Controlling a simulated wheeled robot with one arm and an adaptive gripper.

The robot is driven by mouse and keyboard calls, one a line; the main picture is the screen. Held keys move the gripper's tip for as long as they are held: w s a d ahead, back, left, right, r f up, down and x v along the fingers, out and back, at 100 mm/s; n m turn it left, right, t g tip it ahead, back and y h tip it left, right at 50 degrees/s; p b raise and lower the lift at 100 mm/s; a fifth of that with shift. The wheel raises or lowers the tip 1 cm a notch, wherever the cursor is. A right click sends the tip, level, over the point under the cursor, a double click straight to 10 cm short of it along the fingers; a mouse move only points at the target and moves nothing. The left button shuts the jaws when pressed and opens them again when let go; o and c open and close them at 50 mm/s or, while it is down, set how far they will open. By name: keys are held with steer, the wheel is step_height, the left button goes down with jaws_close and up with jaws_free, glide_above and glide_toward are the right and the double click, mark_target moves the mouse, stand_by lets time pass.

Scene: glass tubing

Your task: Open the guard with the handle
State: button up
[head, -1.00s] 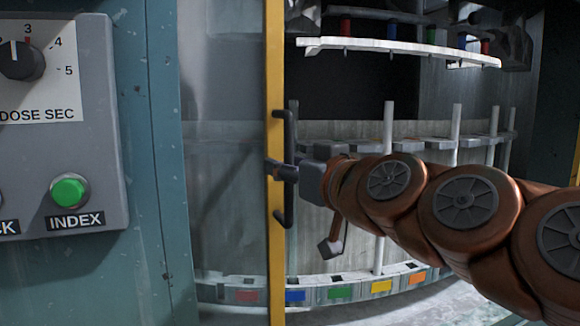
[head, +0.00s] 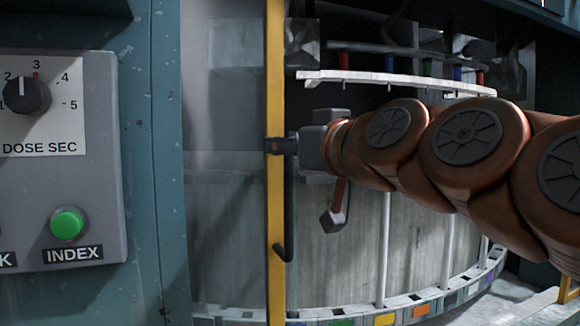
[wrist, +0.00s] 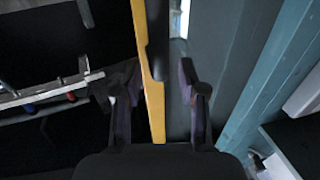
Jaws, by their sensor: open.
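The guard is a see-through panel (head: 225,220) with a yellow upright edge (head: 276,215). Its black handle stands along that edge; only its lower end (head: 283,253) shows clearly in the head view. My gripper (head: 280,146) is at the edge near the handle's upper end, which it and my wrist hide. In the wrist view the yellow edge (wrist: 150,95) and part of the dark handle (wrist: 158,45) run between the two spread fingers (wrist: 155,88). The fingers show gaps on both sides, so my gripper is open. I cannot tell whether a finger touches the handle.
A grey control box (head: 60,160) with a dose dial and green INDEX button (head: 68,223) is on the teal post (head: 155,160) at left. Behind the guard are a white rack (head: 400,82) and a curved carousel with coloured labels (head: 385,319).

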steer(key=shift+r, duration=0.8)
